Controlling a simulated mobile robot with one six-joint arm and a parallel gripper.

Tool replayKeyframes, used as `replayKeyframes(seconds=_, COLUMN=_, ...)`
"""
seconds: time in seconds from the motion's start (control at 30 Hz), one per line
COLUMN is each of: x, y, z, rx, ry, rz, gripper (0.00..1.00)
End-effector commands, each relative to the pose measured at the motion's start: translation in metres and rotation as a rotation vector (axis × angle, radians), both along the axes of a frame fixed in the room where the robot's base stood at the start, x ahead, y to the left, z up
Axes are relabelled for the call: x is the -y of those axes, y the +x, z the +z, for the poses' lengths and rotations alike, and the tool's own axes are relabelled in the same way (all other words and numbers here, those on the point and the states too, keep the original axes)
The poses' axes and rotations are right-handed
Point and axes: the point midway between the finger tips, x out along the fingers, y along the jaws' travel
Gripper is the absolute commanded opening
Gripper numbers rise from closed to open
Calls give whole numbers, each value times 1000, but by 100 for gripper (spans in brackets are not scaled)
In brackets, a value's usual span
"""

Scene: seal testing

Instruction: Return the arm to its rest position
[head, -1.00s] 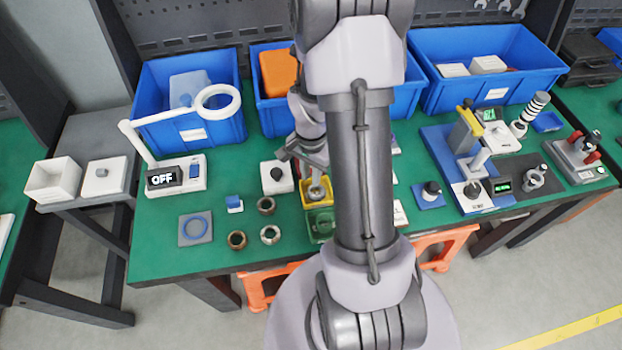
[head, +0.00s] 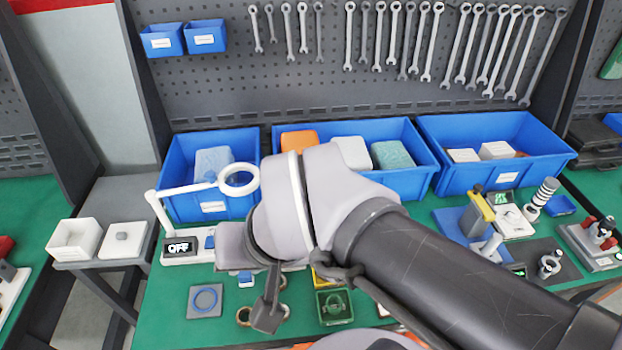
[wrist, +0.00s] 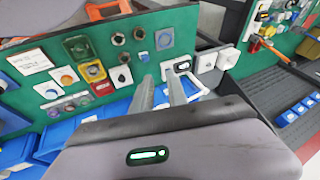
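My gripper (wrist: 160,80) shows in the wrist view as two grey fingers with a clear gap between them. It is open and nothing is held. In the head view my arm reaches from the lower right to a bulky pale joint in the middle, in front of the blue bins. The end of the arm hangs over the left part of the green bench (head: 165,310). The fingertips cannot be made out clearly there. The arm hides part of the bench and some small parts on it.
Blue bins, including the left bin (head: 175,180) and right bin (head: 455,180), line the back. A lamp with a white ring (head: 238,193) stands close to my arm. A green tray (head: 334,318) and ring parts lie below. Wrenches hang on the pegboard (head: 300,85).

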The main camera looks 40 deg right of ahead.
Motion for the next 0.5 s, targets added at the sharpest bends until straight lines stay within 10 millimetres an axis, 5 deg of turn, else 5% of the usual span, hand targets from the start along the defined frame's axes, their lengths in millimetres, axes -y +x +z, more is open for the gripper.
replayKeyframes(seconds=0.1, x=-15, y=-16, z=7, rx=50, ry=-2, rz=78, gripper=19)
replayKeyframes(seconds=0.37, x=-16, y=-18, z=6, rx=53, ry=-2, rz=84, gripper=19)
replayKeyframes(seconds=0.5, x=-16, y=-17, z=-30, rx=53, ry=-2, rz=84, gripper=19)
